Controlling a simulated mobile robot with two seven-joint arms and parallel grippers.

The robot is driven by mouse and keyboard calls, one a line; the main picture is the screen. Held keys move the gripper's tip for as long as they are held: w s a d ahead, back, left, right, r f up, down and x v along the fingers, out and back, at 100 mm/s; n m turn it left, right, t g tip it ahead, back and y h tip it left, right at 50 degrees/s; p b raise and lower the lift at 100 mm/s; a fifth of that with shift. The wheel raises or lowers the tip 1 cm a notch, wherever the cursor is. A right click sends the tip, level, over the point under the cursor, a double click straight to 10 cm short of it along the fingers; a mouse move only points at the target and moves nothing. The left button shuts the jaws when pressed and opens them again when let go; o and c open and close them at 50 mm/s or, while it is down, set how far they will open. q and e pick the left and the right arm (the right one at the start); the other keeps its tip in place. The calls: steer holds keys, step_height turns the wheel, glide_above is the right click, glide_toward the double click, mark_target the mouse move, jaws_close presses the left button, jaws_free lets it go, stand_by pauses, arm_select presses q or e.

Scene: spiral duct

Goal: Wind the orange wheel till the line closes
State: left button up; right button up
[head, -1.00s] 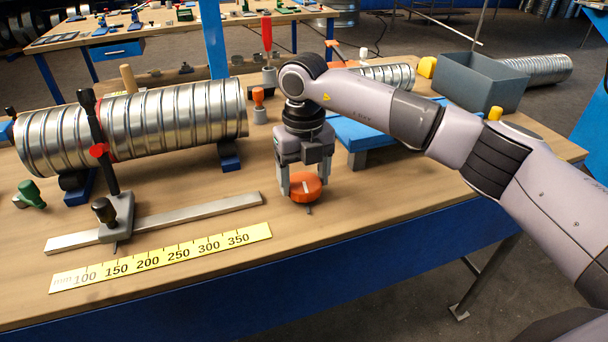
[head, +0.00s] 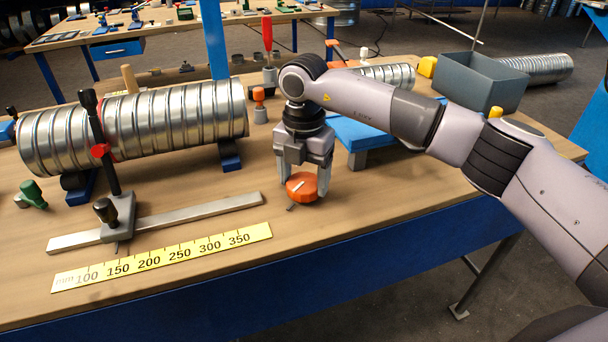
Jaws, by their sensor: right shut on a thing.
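The orange wheel (head: 308,194) is a low disc with a pale stripe on top, near the middle of the bench. A small grey tab (head: 291,208) shows at its front edge, below and left of it. My right gripper (head: 303,184) points straight down, with one finger on each side of the wheel, and is shut on it. The stripe and the tab both slant toward the lower left. The far side of the wheel is partly hidden by the fingers. My left gripper is not in view.
A ribbed metal duct (head: 180,118) rests on blue supports at the left, with a clamp (head: 118,212) and a yellow ruler (head: 160,258) in front. A blue block (head: 362,135) and a grey bin (head: 470,82) stand at the right. The bench front (head: 350,215) is clear.

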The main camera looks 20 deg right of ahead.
mark_target(304, 182)
steer(key=shift+w+r+m, duration=0.1)
steer(key=shift+r+m, duration=0.05)
steer(key=shift+m, duration=0.25)
steer(key=o, duration=1)
steer(key=shift+o, duration=0.2)
step_height(304, 182, up, 7)
steer(key=shift+r+b, duration=0.1)
steer(key=shift+b, duration=0.25)
